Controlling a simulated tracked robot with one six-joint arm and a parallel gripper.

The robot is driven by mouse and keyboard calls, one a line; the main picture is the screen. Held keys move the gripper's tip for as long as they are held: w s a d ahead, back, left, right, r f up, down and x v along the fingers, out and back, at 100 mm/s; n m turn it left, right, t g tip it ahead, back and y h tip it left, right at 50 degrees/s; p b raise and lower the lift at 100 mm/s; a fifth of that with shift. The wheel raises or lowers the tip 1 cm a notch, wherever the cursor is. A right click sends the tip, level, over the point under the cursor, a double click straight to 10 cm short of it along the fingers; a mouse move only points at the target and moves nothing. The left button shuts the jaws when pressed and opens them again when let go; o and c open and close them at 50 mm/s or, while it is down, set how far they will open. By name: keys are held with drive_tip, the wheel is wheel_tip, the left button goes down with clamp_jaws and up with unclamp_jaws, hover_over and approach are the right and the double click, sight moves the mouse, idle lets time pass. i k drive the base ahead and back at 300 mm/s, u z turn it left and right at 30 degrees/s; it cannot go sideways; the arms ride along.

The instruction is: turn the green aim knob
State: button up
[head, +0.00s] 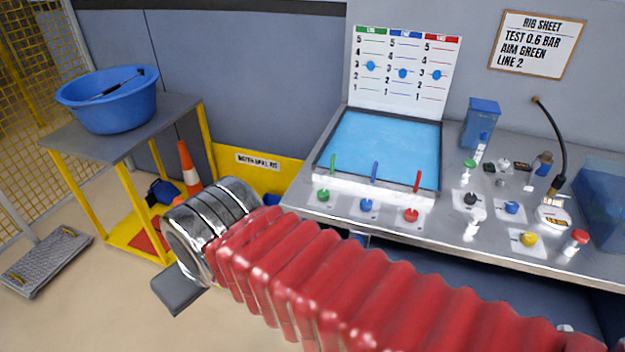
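The green aim knob (323,195) sits on a pale plate at the left front of the bench, in front of a shallow tray of blue liquid (320,168). A slim green upright piece (332,163) stands behind it at the tray's front edge. The blue knob (367,205) and the red knob (411,215) are to its right. The note on the wall (537,43) reads "TEST 0.6 BAR, AIM GREEN, LINE 2". My arm, in red bellows with a chrome end, crosses the lower picture in front of the bench.
A white board (403,102) behind the tray has green, blue and red columns with blue markers. Other knobs, small fittings and a black hose (562,130) crowd the bench's right side. A cart (70,140) with a blue basin (108,108) and an orange cone (188,166) are left.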

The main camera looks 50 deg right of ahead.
sight(323, 194)
drive_tip(key=z, duration=0.5)
drive_tip(key=i, duration=0.9)
drive_tip(key=z, duration=0.7)
